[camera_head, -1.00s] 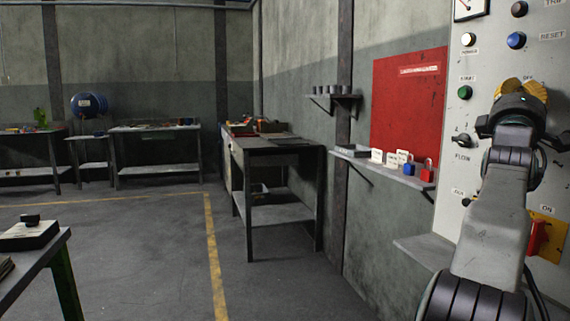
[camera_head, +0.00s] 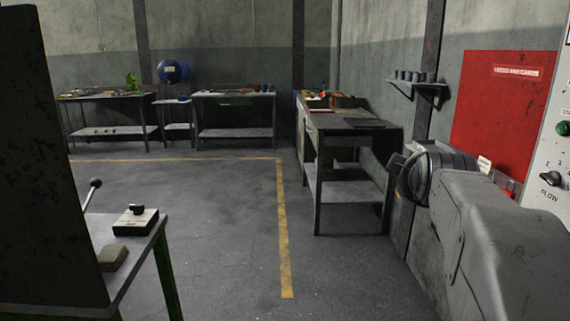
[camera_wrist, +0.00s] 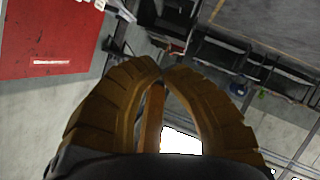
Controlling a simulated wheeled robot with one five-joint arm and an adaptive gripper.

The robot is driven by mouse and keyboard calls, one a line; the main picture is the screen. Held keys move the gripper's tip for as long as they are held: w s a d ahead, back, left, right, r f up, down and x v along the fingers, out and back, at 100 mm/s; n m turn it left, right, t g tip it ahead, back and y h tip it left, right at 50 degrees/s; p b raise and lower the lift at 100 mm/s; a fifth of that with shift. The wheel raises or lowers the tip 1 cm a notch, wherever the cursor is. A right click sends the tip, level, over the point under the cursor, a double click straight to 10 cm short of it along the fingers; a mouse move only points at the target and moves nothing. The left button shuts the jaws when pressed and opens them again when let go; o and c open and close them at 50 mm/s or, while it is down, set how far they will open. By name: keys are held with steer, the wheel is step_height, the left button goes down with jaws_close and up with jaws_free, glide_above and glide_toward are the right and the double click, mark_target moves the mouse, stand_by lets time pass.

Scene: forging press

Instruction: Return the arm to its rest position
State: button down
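My arm (camera_head: 490,235) fills the lower right of the head view, with its rounded dark wrist part (camera_head: 432,172) in front of the wall. The gripper fingers do not show in that view. In the wrist view my gripper (camera_wrist: 161,70) has two yellow-brown curved fingers. Their tips meet, with a gap lower between them and nothing held there. The wrist view is tilted, with the wall and benches at a slant.
A red board (camera_head: 503,100) and a control panel (camera_head: 552,150) are on the right. A small wall shelf (camera_head: 416,84) and a metal bench (camera_head: 350,130) stand behind my wrist. A green-legged table (camera_head: 150,255) and dark upright panel (camera_head: 45,160) are left. The middle floor is clear.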

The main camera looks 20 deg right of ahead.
steer(key=s+a+f+g+y+p, duration=0.1)
steer(key=s+a+f+y+p, duration=0.15)
steer(key=a, duration=0.55)
steer(key=s+a+f+g+y+p, duration=0.1)
steer(key=s+a+g+y+p, duration=0.2)
steer(key=a, duration=0.5)
steer(key=s+a+f+g+y+p, duration=0.1)
steer(key=s+a+f+p, duration=0.2)
steer(key=s+a, duration=0.2)
steer(key=s+a+f+g+y+p, duration=0.1)
steer(key=s+a+f+g+p, duration=0.1)
steer(key=s, duration=0.7)
steer(key=a+f+p, duration=0.1)
steer(key=a+p, duration=0.1)
steer(key=a, duration=0.1)
steer(key=shift+s+a+m+g+p, duration=0.3)
steer(key=shift+s+a, duration=0.05)
steer(key=shift+a, duration=0.05)
steer(key=c, duration=1.9)
jaws_free()
jaws_close()
